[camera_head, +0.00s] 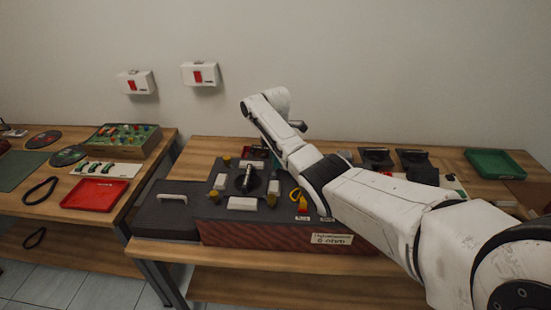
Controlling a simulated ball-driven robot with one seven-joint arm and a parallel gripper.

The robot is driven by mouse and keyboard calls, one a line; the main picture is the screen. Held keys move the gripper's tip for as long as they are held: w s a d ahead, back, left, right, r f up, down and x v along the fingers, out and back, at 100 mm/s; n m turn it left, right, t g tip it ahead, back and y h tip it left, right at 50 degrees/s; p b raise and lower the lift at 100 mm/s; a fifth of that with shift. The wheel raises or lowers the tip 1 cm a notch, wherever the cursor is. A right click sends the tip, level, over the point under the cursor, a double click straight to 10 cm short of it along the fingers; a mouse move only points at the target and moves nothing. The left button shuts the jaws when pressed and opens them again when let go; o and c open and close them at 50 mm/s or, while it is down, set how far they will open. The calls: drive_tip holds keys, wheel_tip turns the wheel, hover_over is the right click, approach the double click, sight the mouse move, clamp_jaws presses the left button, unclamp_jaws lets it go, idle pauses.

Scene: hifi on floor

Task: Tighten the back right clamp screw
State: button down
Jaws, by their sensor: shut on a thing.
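The work fixture is a dark box (208,209) on the middle bench, with white blocks on its top and a black round part (247,180) with an upright lever at its centre. Yellow clamp screws show at the back left (227,160), front left (213,196) and front right (271,201). The back right clamp screw is hidden behind my white arm. My arm reaches in from the lower right and bends at its far end above the back of the fixture. My gripper is hidden behind the forearm, so its jaws and anything between them do not show.
A grey case (165,217) with a white handle lies left of the fixture. A yellow loop and small coloured parts lie at its right. A green tray (495,163) stands at the far right. The left bench holds a red tray (96,192) and a green board (124,135).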

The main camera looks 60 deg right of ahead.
drive_tip(key=m+p, duration=0.1)
drive_tip(key=m, duration=0.4)
drive_tip(key=shift+m, duration=0.3)
drive_tip(key=m, duration=0.5)
drive_tip(key=shift+p, duration=0.4)
drive_tip(key=m, duration=0.5)
drive_tip(key=shift+m, duration=0.4)
drive_tip(key=m, duration=0.5)
drive_tip(key=shift+d, duration=0.1)
drive_tip(key=shift+m, duration=0.3)
drive_tip(key=c, duration=0.9)
unclamp_jaws()
